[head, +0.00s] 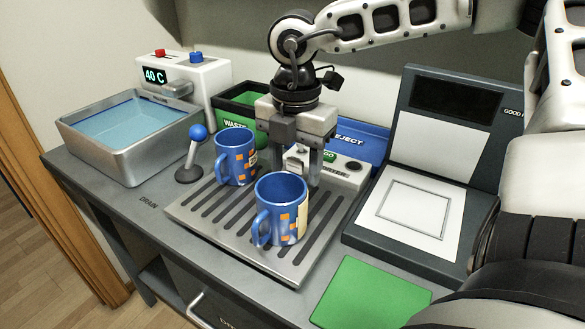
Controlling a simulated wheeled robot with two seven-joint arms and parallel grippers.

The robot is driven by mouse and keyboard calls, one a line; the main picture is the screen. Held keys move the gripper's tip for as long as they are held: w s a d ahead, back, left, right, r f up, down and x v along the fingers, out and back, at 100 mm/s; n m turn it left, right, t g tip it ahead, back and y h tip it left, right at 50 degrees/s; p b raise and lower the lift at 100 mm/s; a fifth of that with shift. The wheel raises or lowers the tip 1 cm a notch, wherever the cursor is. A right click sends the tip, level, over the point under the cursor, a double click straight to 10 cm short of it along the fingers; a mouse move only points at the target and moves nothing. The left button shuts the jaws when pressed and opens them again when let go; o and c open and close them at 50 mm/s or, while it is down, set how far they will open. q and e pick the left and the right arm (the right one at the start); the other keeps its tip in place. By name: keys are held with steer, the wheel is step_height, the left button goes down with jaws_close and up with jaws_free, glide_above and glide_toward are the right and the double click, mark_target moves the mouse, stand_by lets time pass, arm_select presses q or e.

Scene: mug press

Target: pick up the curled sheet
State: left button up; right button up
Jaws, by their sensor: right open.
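My right gripper (296,166) points down over the back of the slatted tray (190,215), its fingers apart. It is behind the front mug and right of the rear mug. A small pale piece shows between the fingers; I cannot tell whether it is a sheet or part of the device behind. The front blue mug (279,200) and rear blue mug (233,150) stand upright with orange squares. A cream curved patch (302,222) lies against the front mug's right side; I cannot tell if it is the curled sheet. My left gripper is not in view.
A water basin (140,158), a blue-knobbed lever (192,158) and a green waste bin (228,115) stand at the left and back. A blue reject bin (362,142) is behind the white device (342,172). A dark panelled stand (405,205) and green mat (370,296) are at the right.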

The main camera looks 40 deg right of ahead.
steer(key=c, duration=0.9)
steer(key=shift+c, duration=0.2)
steer(key=shift+r, duration=0.15)
step_height(320, 180, up, 18)
